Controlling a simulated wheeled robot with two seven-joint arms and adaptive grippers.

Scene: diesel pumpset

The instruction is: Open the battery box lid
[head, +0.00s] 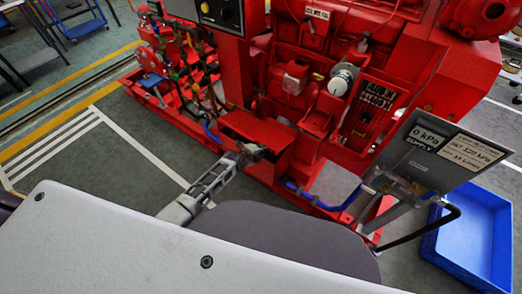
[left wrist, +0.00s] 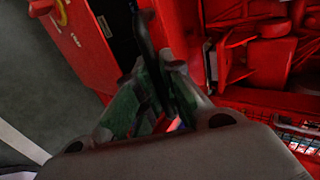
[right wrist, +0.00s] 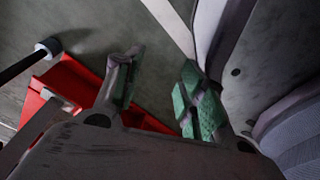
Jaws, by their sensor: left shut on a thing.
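A red box (head: 262,128), which looks like the battery box, sits low at the front of the red pumpset. Its flat top seems to lie down over it. My left gripper (head: 256,152) is at the near edge of this box. In the left wrist view, my left gripper (left wrist: 163,88) is shut on a thin dark part, which looks like the lid's handle or edge; the fingers hide most of it. My right gripper (right wrist: 158,78) is open and empty above the floor in the right wrist view. I cannot make it out in the head view.
The red engine (head: 300,75) rises behind the box. A grey sign panel (head: 440,150) stands to the right, above a blue bin (head: 475,235). Blue hoses (head: 310,197) run low in front of the pumpset. Open floor (head: 130,150) lies to the left.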

